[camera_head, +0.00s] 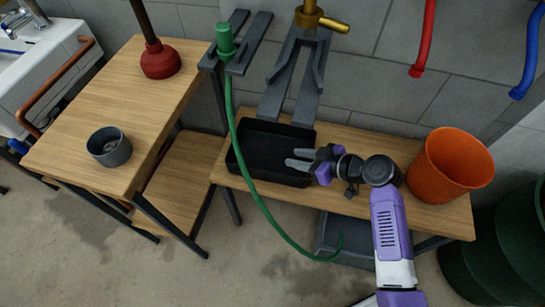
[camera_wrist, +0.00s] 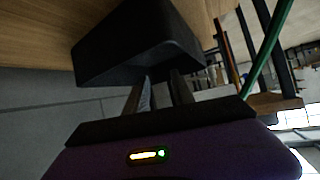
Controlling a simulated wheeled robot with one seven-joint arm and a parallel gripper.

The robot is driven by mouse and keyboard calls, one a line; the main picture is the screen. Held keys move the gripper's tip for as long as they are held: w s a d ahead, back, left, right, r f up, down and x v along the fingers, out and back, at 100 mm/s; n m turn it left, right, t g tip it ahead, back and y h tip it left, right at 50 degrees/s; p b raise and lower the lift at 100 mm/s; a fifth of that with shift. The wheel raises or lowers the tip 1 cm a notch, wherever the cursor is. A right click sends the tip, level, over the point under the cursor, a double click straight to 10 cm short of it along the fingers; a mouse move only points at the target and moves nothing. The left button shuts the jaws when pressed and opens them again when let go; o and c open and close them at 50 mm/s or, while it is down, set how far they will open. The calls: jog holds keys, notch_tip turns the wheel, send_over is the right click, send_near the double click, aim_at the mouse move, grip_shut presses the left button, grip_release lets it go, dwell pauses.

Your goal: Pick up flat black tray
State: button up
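The flat black tray (camera_head: 262,148) lies on the low wooden bench, its inside bare and dark. In the wrist view the tray (camera_wrist: 135,48) fills the upper middle, seen from its outer side against the wood. My gripper (camera_head: 292,158) is at the tray's right side, with its two grey fingers apart and their tips over the tray's right edge. In the wrist view my gripper (camera_wrist: 163,84) shows two separated fingers reaching to the tray's rim; their tips are partly hidden there. I cannot tell whether they touch the tray.
An orange bucket (camera_head: 447,165) stands right of my arm on the bench (camera_head: 345,140). A green hose (camera_head: 245,180) hangs across the tray's left part. A grey bin (camera_head: 338,238) sits below. A higher table on the left holds a plunger (camera_head: 160,60) and a grey cup (camera_head: 109,147).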

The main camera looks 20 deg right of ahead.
aim_at(266, 171)
jog(key=a+n+g+y, duration=0.1)
jog(key=s+a+n+y, duration=0.1)
jog(key=a+n, duration=0.1)
jog(key=s+a+n+g+y, duration=0.1)
jog(key=shift+a+r+n+g, duration=0.1)
jog(key=shift+a+n+g, duration=0.1)
jog(key=shift+n+g, duration=0.15)
jog(key=shift+x, duration=0.9)
jog(key=shift+b+x, duration=0.4)
jog(key=shift+x, duration=2.55)
jog(key=shift+s, duration=0.15)
grip_shut()
